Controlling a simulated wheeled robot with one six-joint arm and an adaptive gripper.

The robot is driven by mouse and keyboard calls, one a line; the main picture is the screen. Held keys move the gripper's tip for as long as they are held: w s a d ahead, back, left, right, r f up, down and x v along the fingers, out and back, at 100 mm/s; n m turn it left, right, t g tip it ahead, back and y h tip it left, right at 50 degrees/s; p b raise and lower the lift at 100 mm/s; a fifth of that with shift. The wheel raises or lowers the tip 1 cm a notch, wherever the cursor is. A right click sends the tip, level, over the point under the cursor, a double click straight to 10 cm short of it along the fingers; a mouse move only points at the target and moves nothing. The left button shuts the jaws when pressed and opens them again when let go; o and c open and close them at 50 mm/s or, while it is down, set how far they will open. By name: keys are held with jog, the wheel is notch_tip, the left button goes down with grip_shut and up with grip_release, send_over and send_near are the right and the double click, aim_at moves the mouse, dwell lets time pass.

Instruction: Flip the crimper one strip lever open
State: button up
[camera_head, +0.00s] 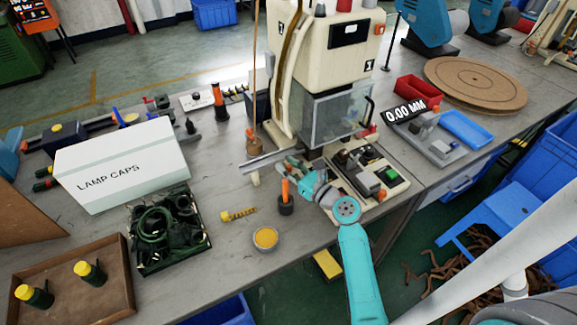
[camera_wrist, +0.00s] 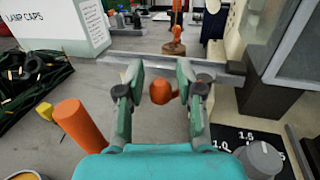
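Crimper one (camera_head: 330,60) is the cream machine marked 1, with a clear guard over its front. A grey metal rail (camera_head: 270,160) sticks out to the left at its base; it also crosses the wrist view (camera_wrist: 150,72). My gripper (camera_head: 290,164) is beside this rail. In the wrist view my gripper (camera_wrist: 161,84) is open, its fingers on both sides of a small orange-brown knob (camera_wrist: 160,91). The knob looks like the end of the strip lever; its arm is hidden. I cannot tell whether the right finger touches it.
An orange-handled tool in a black holder (camera_head: 286,195) stands close by, left of my gripper in the wrist view (camera_wrist: 80,125). A dial (camera_wrist: 262,160) is at the lower right. The LAMP CAPS box (camera_head: 120,165), a cable tray (camera_head: 168,230) and a yellow-filled dish (camera_head: 265,238) are further left.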

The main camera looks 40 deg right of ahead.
grip_shut()
jog(key=y, duration=0.1)
jog(key=n+y, duration=0.1)
jog(key=shift+s+d+n+y, duration=0.3)
jog(key=shift+s+d, duration=0.05)
jog(key=shift+d, duration=0.05)
jog(key=shift+s+d+n+g+y, duration=0.25)
jog(key=shift+n+y, duration=0.45)
jog(key=shift+y, duration=0.35)
jog(key=shift+s+d+n+g+y, duration=0.1)
jog(key=shift+s+n+g+y, duration=0.2)
jog(key=shift+n+y, duration=0.6)
jog(key=shift+o, duration=2.2)
grip_release()
